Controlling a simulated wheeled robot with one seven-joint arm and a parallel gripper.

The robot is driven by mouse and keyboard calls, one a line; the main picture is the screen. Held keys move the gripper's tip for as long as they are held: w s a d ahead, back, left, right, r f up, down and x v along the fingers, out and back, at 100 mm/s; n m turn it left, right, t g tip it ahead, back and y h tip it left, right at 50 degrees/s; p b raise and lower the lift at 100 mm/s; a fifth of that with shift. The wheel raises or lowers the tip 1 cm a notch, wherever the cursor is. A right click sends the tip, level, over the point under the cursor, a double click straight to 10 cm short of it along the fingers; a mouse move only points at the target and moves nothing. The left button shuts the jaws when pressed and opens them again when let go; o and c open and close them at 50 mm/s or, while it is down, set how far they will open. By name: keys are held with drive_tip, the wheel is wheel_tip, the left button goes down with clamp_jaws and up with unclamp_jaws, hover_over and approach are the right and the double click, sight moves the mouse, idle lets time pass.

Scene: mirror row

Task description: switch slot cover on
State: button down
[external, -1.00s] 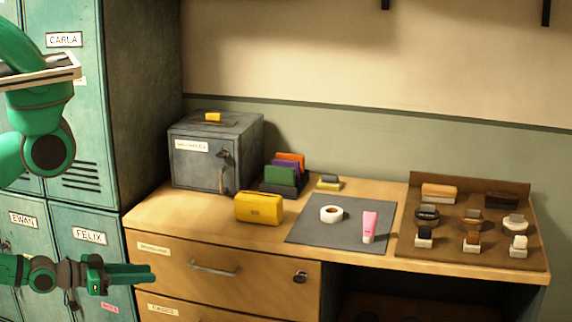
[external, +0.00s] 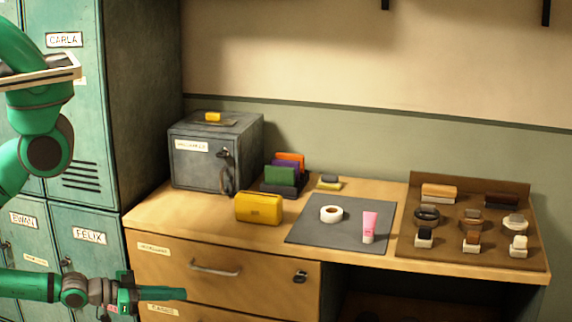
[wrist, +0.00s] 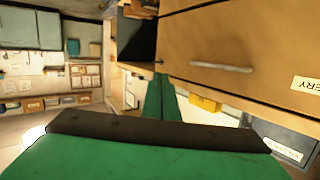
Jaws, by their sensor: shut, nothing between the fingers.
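A grey metal cash box (external: 192,158) stands at the back left of the desk, with a label, a lock and a handle on its front. On its lid a small yellow piece (external: 213,117) sits on a darker flat strip; I cannot tell for sure that this is the slot cover or which way it is set. My gripper (external: 184,293) is shut and empty, low in front of the desk drawers and well below and in front of the box. In the wrist view my closed green fingers (wrist: 161,82) point toward the drawer front, with nothing between them.
A yellow case (external: 259,208) and a colourful file rack (external: 283,176) stand near the box. A grey mat (external: 310,233) holds white tape and a pink tube. A brown display board (external: 405,247) with several items is at right. Green lockers (external: 84,239) flank the desk's left.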

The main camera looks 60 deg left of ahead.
drive_tip(key=w+d+f+m+h, duration=0.1)
drive_tip(key=w+d+m+h, duration=0.35)
drive_tip(key=w+d, duration=1.7)
drive_tip(key=w+a+r+n+t+y, duration=0.1)
drive_tip(key=w+a+r+y, duration=0.1)
drive_tip(key=w+a+r, duration=0.2)
drive_tip(key=w+a+r+n+y, duration=0.2)
drive_tip(key=w+a+r+y, duration=0.1)
drive_tip(key=w, duration=0.6)
drive_tip(key=w+a+r+n+t+y, duration=0.1)
drive_tip(key=w+a+r+n+y, duration=0.1)
drive_tip(key=w+a+r, duration=0.4)
drive_tip(key=shift+w+a+r+t+y, duration=0.1)
drive_tip(key=shift+w+r+t+y, duration=0.25)
drive_tip(key=shift+r+y, duration=0.4)
drive_tip(key=w+a+r+n+g+y, duration=0.1)
drive_tip(key=a+r+n+g+y, duration=0.3)
drive_tip(key=a+r+n+y, duration=0.65)
drive_tip(key=w+a+r+n+g+y, duration=0.1)
drive_tip(key=a+r+n+g, duration=0.25)
drive_tip(key=a+r, duration=0.85)
drive_tip(key=s+a+r+n+g+h, duration=0.3)
drive_tip(key=s+a+n+g+h, duration=0.2)
drive_tip(key=s+a+n+g, duration=0.5)
drive_tip(key=s+a+n, duration=0.4)
drive_tip(key=s+a, duration=0.4)
drive_tip(key=shift+a, duration=0.3)
